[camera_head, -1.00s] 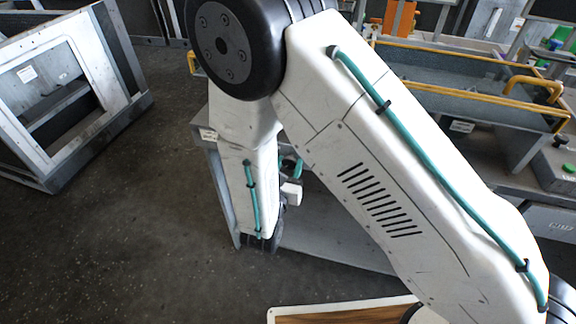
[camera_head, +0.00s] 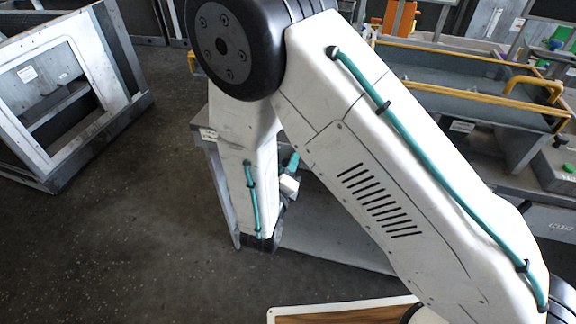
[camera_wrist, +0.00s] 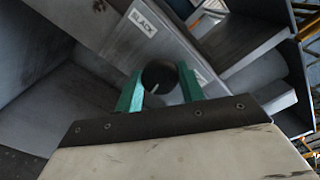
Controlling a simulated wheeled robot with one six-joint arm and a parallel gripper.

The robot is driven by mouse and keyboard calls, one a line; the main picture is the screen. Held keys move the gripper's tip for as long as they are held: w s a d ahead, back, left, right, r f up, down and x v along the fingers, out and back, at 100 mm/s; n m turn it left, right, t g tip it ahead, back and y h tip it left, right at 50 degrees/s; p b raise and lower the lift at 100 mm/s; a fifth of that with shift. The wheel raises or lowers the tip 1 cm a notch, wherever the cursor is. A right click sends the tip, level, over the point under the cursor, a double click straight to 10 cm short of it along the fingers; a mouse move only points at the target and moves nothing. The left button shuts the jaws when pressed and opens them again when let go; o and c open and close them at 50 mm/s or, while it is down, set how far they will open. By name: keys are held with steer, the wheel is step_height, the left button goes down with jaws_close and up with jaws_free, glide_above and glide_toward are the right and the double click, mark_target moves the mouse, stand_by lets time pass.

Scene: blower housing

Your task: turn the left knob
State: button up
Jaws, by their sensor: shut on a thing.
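A dark round knob (camera_wrist: 160,76) with a light pointer line sits between the two green fingers of my gripper (camera_wrist: 158,90) in the wrist view. The fingers are shut on it, one on each side. The pointer line slants from lower left to upper right. A label reading "BLACK" (camera_wrist: 143,22) is on the grey panel just above the knob. In the head view my gripper's teal fingers (camera_head: 292,161) show in front of a grey housing (camera_head: 325,225); the knob is not visible there. I cannot see a second knob clearly.
Another label (camera_wrist: 201,78), partly covered, is to the right of the knob. Grey panels and ledges surround my gripper closely. In the head view, a grey frame (camera_head: 60,150) stands at left and a yellow-railed trough (camera_head: 470,80) at upper right. Dark floor lies open at left.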

steer(key=n, duration=0.5)
steer(key=shift+n, duration=0.3)
stand_by(0.4)
steer(key=o, duration=1)
steer(key=shift+c, duration=0.2)
steer(key=v, duration=0.7)
steer(key=shift+s+a, duration=0.15)
steer(key=shift+s, duration=0.2)
